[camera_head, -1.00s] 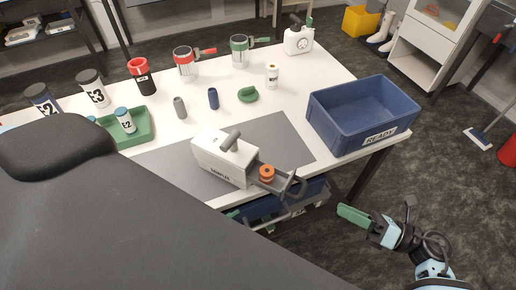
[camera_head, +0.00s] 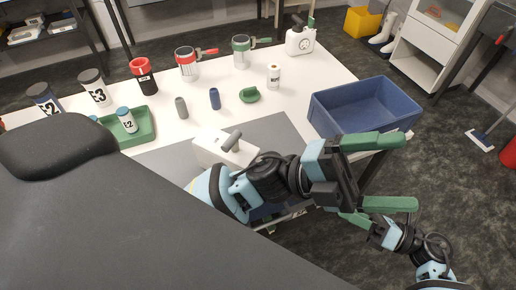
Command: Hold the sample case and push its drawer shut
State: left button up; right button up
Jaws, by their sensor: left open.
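The white sample case (camera_head: 211,150) stands on the grey mat on the bench. Its top and dark grey handle (camera_head: 232,141) show; its lower front is hidden by my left arm. The drawer is hidden behind that arm now. My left gripper (camera_head: 401,172) is open and empty, its green fingers spread, right of the case and in front of the blue bin's near edge. My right gripper (camera_head: 353,216) is low at the right, past the bench edge and clear of the case; one green finger shows, partly covered by the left gripper.
A blue bin (camera_head: 322,119) stands at the bench's right end. Grey and blue cylinders (camera_head: 214,98) and a green ring-shaped part (camera_head: 250,95) stand behind the case. A green tray (camera_head: 145,124) with bottles is at left. The grey mat (camera_head: 279,128) is clear behind the case.

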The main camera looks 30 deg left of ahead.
pick_arm(q)
notch_tip(320, 180, up, 2)
jog(key=s+d+m+g+y, duration=0.2)
jog(key=s+m+g, duration=0.1)
jog(key=m+g, duration=0.4)
jog(key=m+t+y, duration=0.4)
jog(key=m+y, duration=1)
jog(key=y, duration=1.3)
send_near(248, 163)
jog(key=f, duration=0.1)
jog(key=w+a+f, duration=0.1)
jog(key=f, duration=0.1)
jog(key=w+a+f, duration=0.1)
jog(key=f, duration=0.1)
jog(key=shift+f, duration=0.15)
jog(key=shift+x, duration=3.95)
jog(key=c, duration=1.3)
